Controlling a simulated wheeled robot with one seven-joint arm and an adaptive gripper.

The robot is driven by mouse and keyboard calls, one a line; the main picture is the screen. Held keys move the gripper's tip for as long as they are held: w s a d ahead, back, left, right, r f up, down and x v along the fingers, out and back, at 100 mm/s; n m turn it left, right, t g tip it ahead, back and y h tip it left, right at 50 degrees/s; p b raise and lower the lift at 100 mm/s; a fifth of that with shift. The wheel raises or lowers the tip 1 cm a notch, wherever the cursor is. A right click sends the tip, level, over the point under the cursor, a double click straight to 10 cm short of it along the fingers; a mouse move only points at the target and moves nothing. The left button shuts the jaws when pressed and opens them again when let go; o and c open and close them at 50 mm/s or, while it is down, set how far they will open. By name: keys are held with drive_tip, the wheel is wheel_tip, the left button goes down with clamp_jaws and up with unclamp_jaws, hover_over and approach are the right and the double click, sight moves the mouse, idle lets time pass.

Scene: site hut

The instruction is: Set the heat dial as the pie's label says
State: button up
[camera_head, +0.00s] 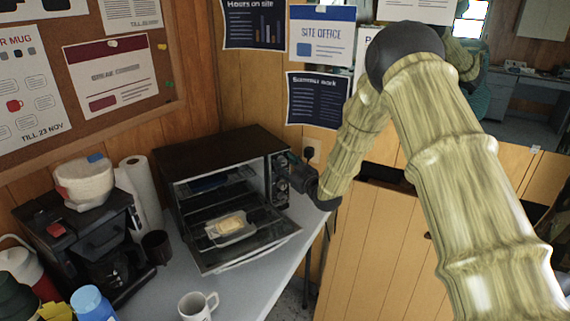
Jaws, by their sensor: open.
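A toaster oven (225,148) stands on the grey counter with its glass door (250,252) folded down. A pie (230,221) in a foil tin lies at the oven's open front, over the lowered door. I cannot tell whether the tin rests on the door or on a pulled-out rack, and I can read no label on it. The control panel (281,163) with its dark dials is on the oven's right front. My gripper (293,170) is open right beside the dials and partly covers the panel. Contact with a dial and the dial settings are too small to tell.
A coffee maker (85,238), a paper roll (141,190) and a dark cup (157,247) stand left of the oven. A white mug (198,305) stands in front. A wall socket (311,150) with a plug is behind my gripper. Wooden panelling is on the right.

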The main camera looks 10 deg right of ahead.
drive_tip(key=shift+s+a+r, duration=0.1)
drive_tip(key=shift+s+r, duration=0.5)
drive_tip(key=shift+r, duration=0.2)
drive_tip(key=shift+w+f, duration=0.5)
drive_tip(key=shift+f, duration=0.1)
drive_tip(key=shift+c, duration=0.6)
drive_tip(key=shift+w, duration=0.1)
drive_tip(key=c, duration=0.4)
drive_tip(key=shift+s+r, duration=0.15)
drive_tip(key=shift+s, duration=0.05)
drive_tip(key=c, duration=0.5)
drive_tip(key=shift+m, duration=0.4)
drive_tip(key=m+b, duration=0.1)
drive_tip(key=m, duration=0.2)
drive_tip(key=shift+w+m+b, duration=0.1)
drive_tip(key=shift+m+b, duration=0.3)
drive_tip(key=m+b, duration=0.1)
drive_tip(key=m, duration=0.4)
drive_tip(key=shift+d+r+b, duration=0.15)
drive_tip(key=shift+d+b, duration=0.05)
drive_tip(key=shift+b, duration=0.2)
drive_tip(key=shift+r, duration=0.1)
